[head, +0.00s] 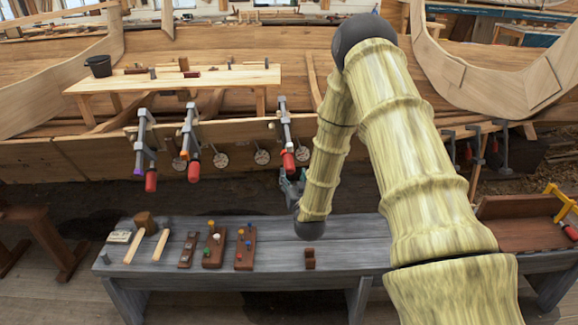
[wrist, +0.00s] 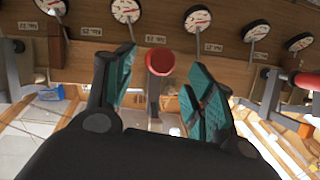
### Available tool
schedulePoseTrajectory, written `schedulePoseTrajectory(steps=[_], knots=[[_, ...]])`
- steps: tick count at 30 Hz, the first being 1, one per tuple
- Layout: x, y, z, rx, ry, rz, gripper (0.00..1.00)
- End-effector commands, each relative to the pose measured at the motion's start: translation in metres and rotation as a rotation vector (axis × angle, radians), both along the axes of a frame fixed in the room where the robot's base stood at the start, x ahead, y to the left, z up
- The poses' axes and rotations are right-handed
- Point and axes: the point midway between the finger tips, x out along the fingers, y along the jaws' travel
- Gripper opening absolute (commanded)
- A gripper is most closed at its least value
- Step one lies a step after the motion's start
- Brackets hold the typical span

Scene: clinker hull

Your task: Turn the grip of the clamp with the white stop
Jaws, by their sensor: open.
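Three grey clamps with red grips hang on the hull planks in the head view. The right one (head: 284,122) seems to carry a small pale stop, though it is too small to be sure. Its red grip (head: 289,160) points down, just above my gripper (head: 292,186), which my arm partly hides. In the wrist view a round red grip end (wrist: 160,62) shows between the spread green finger pads of my gripper (wrist: 161,75), with gaps on both sides. My gripper is open and holds nothing.
The middle clamp (head: 190,140) has an orange stop, the left clamp (head: 145,142) a purple one. Round dials (head: 262,157) sit on the plank beside them. A grey bench (head: 340,240) with mallets and wooden blocks stands below.

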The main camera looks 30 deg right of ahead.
Motion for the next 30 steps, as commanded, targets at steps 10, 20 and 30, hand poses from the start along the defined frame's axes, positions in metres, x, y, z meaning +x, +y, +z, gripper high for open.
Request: schedulePoseTrajectory(steps=[10, 20, 30], knots=[[0.05, -0.019, 0.001, 0.0, 0.001, 0.001, 0.55], [0.067, -0.026, 0.0, 0.0, 0.001, 0.001, 0.55], [0.067, -0.026, 0.0, 0.001, 0.002, 0.001, 0.35]])
